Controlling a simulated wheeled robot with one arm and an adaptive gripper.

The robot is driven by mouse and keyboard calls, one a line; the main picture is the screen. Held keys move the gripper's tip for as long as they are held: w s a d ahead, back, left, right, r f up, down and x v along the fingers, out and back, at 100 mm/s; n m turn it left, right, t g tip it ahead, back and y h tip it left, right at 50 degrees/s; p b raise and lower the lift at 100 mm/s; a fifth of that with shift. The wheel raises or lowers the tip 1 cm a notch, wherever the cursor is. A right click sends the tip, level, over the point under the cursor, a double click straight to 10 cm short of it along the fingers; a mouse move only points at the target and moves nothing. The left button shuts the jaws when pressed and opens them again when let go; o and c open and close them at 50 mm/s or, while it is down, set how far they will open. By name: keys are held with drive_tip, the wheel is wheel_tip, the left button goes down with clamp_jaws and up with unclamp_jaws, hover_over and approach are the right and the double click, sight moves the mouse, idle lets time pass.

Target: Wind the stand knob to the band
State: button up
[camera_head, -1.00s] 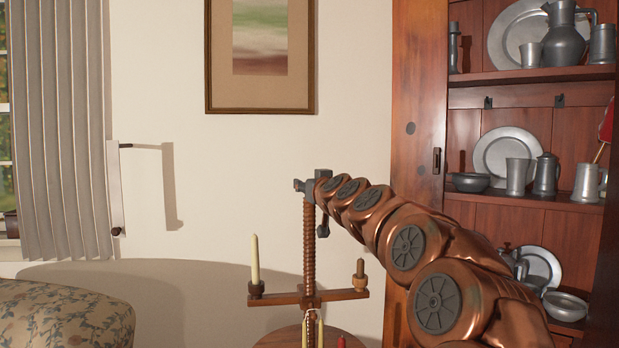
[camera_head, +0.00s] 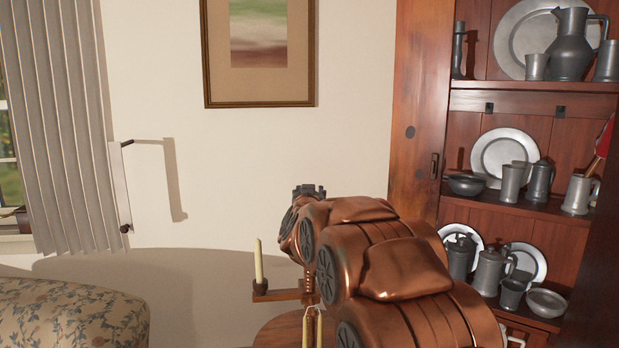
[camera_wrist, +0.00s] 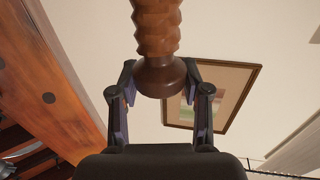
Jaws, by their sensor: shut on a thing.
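The stand's wooden knob (camera_wrist: 162,78) sits at the end of a brown threaded post (camera_wrist: 156,22) in the wrist view. My gripper (camera_wrist: 163,92) has one finger on each side of the knob and is shut on it. In the head view, my gripper (camera_head: 309,191) shows only as a dark tip above the copper arm. The stand's wooden crossbar (camera_head: 279,295) shows left of my arm and carries a pale candle (camera_head: 259,261). I cannot make out the band.
A round wooden tabletop (camera_head: 275,332) lies below the stand. A hutch (camera_head: 415,110) with pewter ware is close on the right. A floral sofa (camera_head: 70,315) is at lower left. A framed picture (camera_head: 258,104) hangs on the wall. Open room lies left of the stand.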

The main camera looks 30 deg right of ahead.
drive_tip(key=shift+r+m+g+h+p, duration=0.15)
drive_tip(key=shift+m+g+h+p, duration=0.15)
drive_tip(key=shift+p, duration=0.85)
drive_tip(key=shift+f+h+p, duration=0.25)
drive_tip(key=shift+h+p, duration=0.05)
drive_tip(key=shift+p, duration=0.2)
drive_tip(key=o, duration=1.2)
drive_tip(key=shift+c, duration=0.2)
drive_tip(key=v, duration=1.2)
drive_tip(key=shift+r, duration=0.25)
